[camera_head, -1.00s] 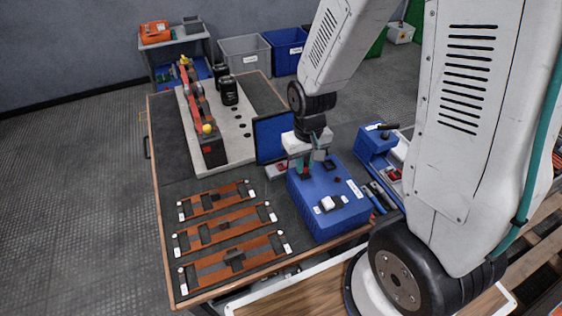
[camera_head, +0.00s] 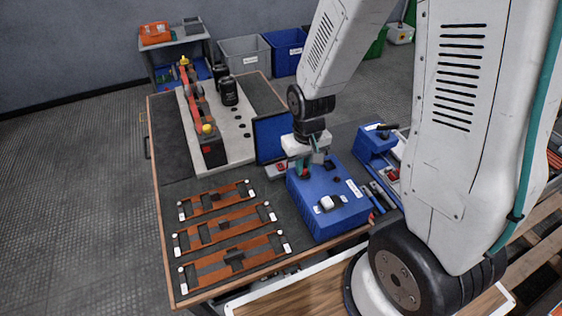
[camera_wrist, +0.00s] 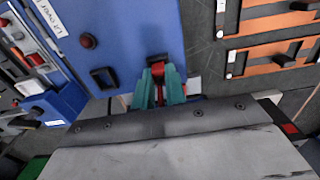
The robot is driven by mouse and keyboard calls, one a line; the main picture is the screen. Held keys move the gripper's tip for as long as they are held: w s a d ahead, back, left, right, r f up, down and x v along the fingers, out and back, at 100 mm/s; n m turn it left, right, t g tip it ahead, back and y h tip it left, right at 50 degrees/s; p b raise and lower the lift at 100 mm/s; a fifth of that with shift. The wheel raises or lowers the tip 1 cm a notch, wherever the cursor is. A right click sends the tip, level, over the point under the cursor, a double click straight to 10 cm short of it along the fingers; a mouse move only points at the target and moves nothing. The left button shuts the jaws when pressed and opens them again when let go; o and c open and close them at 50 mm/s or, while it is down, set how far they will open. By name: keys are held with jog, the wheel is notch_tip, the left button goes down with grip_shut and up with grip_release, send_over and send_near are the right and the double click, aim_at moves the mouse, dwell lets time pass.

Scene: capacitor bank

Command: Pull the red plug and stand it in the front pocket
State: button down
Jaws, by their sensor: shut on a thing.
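My gripper (camera_wrist: 159,88) has teal fingers and is shut on the red plug (camera_wrist: 158,70) in the wrist view. The plug's red top shows between the fingertips, over a dark opening at the edge of the blue box. How deep the plug sits there is hidden. In the head view, my gripper (camera_head: 304,170) is at the back left of the blue box's top (camera_head: 345,212). A black-rimmed rectangular pocket (camera_wrist: 103,77) is beside the gripper in the wrist view. I cannot tell whether it is the front pocket.
A blue panel (camera_head: 272,138) stands close behind the gripper. Copper bar assemblies (camera_head: 230,232) lie to the left. A second blue unit (camera_head: 375,142) is to the right.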

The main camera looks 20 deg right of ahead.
jog(key=shift+s+f, duration=0.45)
dwell(0.3)
jog(key=c, duration=1.5)
grip_release()
jog(key=shift+w+r, duration=0.2)
jog(key=shift+o, duration=0.7)
jog(key=r, duration=0.8)
jog(key=shift+w+r, duration=0.15)
jog(key=shift+w, duration=0.05)
jog(key=shift+s, duration=0.25)
jog(key=s+r+t, duration=0.1)
jog(key=s+r, duration=1.4)
jog(key=r, duration=0.2)
jog(key=shift+s+d+r, duration=0.3)
jog(key=shift+s+r, duration=0.05)
